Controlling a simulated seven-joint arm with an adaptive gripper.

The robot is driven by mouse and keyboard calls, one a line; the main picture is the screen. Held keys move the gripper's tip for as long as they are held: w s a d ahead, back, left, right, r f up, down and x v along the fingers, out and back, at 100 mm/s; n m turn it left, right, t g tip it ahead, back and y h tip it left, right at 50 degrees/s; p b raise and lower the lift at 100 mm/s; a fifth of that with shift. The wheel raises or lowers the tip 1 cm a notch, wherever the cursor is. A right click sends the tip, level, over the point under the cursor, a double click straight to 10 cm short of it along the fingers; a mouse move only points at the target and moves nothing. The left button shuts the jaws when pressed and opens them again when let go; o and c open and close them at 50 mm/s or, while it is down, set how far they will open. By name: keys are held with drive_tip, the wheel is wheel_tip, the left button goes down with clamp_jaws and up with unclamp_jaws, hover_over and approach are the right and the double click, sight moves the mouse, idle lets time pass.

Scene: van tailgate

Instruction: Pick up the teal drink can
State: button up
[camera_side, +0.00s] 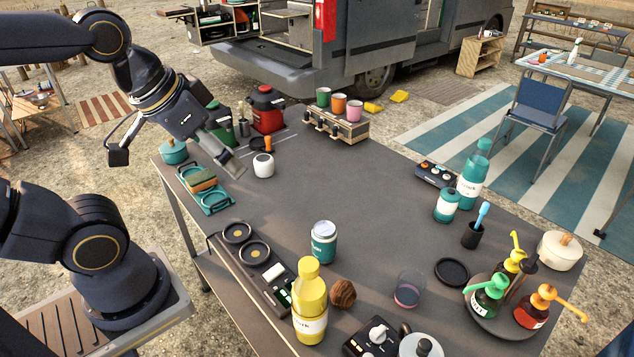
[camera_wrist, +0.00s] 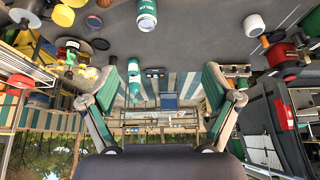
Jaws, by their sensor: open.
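The teal drink can (camera_side: 323,246) stands upright on the grey table, with a pale top and a white marking on its side. It also shows at the top edge of the wrist view (camera_wrist: 147,16), partly cut off. My gripper (camera_side: 230,155) is over the far left part of the table, up and to the left of the can and well apart from it. In the wrist view my gripper (camera_wrist: 160,85) has its two fingers spread wide with nothing between them.
A white cup (camera_side: 263,165) stands close to my gripper. A yellow bottle (camera_side: 310,305), a brown ball (camera_side: 343,293) and a burner unit (camera_side: 250,265) are near the can. A clear glass (camera_side: 408,290) and teal bottle (camera_side: 472,178) stand right. The table's middle is clear.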

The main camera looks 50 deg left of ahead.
drive_tip(key=n+g, duration=0.1)
drive_tip(key=g, duration=0.4)
hover_over(325, 226)
wheel_tip(325, 226, down, 10)
drive_tip(key=shift+g, duration=0.3)
wheel_tip(325, 226, down, 13)
drive_tip(key=shift+r, duration=0.1)
drive_tip(key=shift+s+d+f, duration=0.1)
drive_tip(key=shift+f, duration=1.45)
drive_tip(key=shift+s+d+f, duration=0.1)
drive_tip(key=shift+f, duration=1.45)
drive_tip(key=shift+w, duration=0.1)
drive_tip(key=c, duration=1)
